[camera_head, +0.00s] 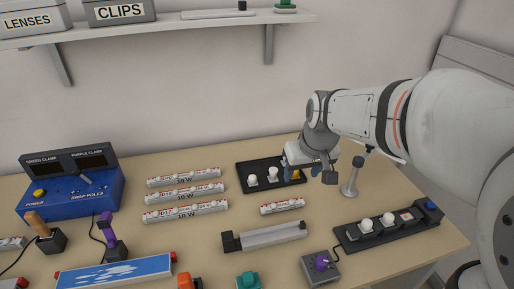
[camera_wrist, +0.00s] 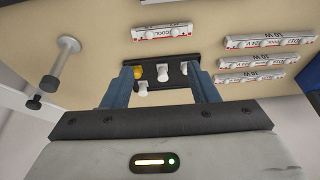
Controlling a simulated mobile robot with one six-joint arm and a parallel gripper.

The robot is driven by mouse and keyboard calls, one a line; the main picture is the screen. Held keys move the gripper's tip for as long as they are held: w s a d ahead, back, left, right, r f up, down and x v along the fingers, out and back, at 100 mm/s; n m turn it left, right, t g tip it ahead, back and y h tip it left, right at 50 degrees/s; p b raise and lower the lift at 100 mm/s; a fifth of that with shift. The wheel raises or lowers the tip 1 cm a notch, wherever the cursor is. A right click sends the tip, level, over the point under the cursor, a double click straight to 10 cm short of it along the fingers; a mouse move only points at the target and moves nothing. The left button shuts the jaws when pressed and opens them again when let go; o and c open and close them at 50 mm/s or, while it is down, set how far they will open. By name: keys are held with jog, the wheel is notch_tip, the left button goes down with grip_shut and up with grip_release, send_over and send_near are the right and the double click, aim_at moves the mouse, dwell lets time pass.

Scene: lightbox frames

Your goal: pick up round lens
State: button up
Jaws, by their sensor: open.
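A black tray (camera_head: 245,166) at the back of the table holds small white pieces, among them a left one (camera_head: 253,181) and a middle one (camera_head: 272,174), and a yellow piece (camera_head: 296,175). I cannot tell for sure which is the round lens. My gripper (camera_head: 300,158) hangs over the tray's right end and hides part of it. In the wrist view my gripper (camera_wrist: 160,72) is open, with blue-grey fingers apart. Between them show the tray, the yellow piece (camera_wrist: 135,73) and white pieces (camera_wrist: 163,73). No piece is visibly gripped.
Several labelled tubes (camera_head: 185,194) lie left of the tray, and a short one (camera_head: 282,205) lies in front. A grey post (camera_head: 352,178) stands close on the right. A black strip holder (camera_head: 388,228) lies front right. A blue control box (camera_head: 68,184) stands far left.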

aim_at(253, 177)
jog(key=w+a+f+n+b, duration=0.1)
jog(key=w+a+f, duration=0.3)
jog(key=w+f, duration=0.2)
jog(key=w+a+f+n+b, duration=0.1)
jog(key=w+a+f, duration=0.3)
jog(key=w+f, duration=0.2)
jog(key=w+a+f+n+y+b, duration=0.1)
jog(key=w+a+f, duration=0.3)
jog(key=w+f, duration=0.3)
jog(key=shift+a+f+b, duration=0.25)
jog(key=shift+a+b, duration=0.1)
jog(key=shift+c, duration=0.4)
jog(key=c, duration=1)
jog(key=shift+o, duration=0.2)
jog(key=shift+r, duration=0.1)
